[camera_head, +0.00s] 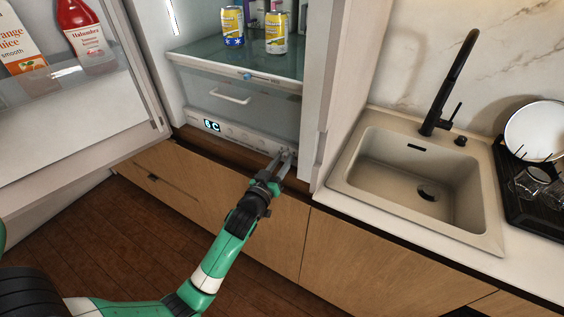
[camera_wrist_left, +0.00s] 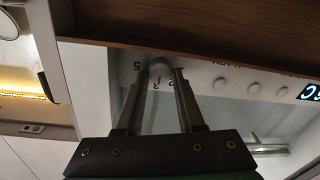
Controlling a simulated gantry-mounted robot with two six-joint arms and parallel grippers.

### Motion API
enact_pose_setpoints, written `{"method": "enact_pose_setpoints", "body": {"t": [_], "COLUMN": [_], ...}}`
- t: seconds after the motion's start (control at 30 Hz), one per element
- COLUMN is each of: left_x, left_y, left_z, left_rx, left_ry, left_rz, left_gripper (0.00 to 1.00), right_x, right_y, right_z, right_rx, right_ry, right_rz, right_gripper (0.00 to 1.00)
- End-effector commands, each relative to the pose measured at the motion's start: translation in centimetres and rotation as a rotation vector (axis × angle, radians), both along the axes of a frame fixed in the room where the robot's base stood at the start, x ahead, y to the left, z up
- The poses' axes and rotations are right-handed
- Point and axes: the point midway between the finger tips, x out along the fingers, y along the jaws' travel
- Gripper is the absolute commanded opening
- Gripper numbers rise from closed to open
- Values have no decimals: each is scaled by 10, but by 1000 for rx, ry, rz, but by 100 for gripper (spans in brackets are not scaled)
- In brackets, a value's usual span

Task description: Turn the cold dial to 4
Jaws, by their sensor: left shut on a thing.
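The cold dial (camera_wrist_left: 158,68) is a small pale round knob on the white control panel (camera_head: 240,135) at the bottom right of the open fridge. In the wrist view it sits between the two finger tips, with numbers printed around it, partly hidden by the fingers. Which number it points to cannot be told. My left gripper (camera_head: 284,158) is shut on the dial, and its fingers also show in the wrist view (camera_wrist_left: 160,85). The panel's lit display (camera_head: 212,125) seems to read 6C. My right gripper is not in view.
Several small round buttons (camera_wrist_left: 253,88) lie along the panel beside the dial. A drawer with a handle (camera_head: 231,97) is above it. The open fridge door (camera_head: 80,125) is at left. Cans stand on the glass shelf (camera_head: 200,52). A sink (camera_head: 410,175) is at right.

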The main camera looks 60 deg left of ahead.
Motion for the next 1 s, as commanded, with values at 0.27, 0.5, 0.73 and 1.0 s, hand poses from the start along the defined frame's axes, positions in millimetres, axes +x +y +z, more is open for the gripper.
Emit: {"method": "enact_pose_setpoints", "body": {"t": [0.27, 0.5, 0.73, 1.0], "left_x": [0, 0, 1, 1], "left_y": [0, 0, -1, -1], "left_z": [0, 1, 0, -1], "left_rx": [25, 125, 276, 461], "left_ry": [19, 88, 194, 323], "left_rz": [0, 0, 0, 0], "left_gripper": [0, 0, 0, 0], "right_x": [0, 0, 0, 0], "right_y": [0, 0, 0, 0], "right_z": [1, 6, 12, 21], "right_rx": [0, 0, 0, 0], "right_ry": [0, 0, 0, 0], "right_rz": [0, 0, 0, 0], "right_gripper": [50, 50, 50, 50]}}
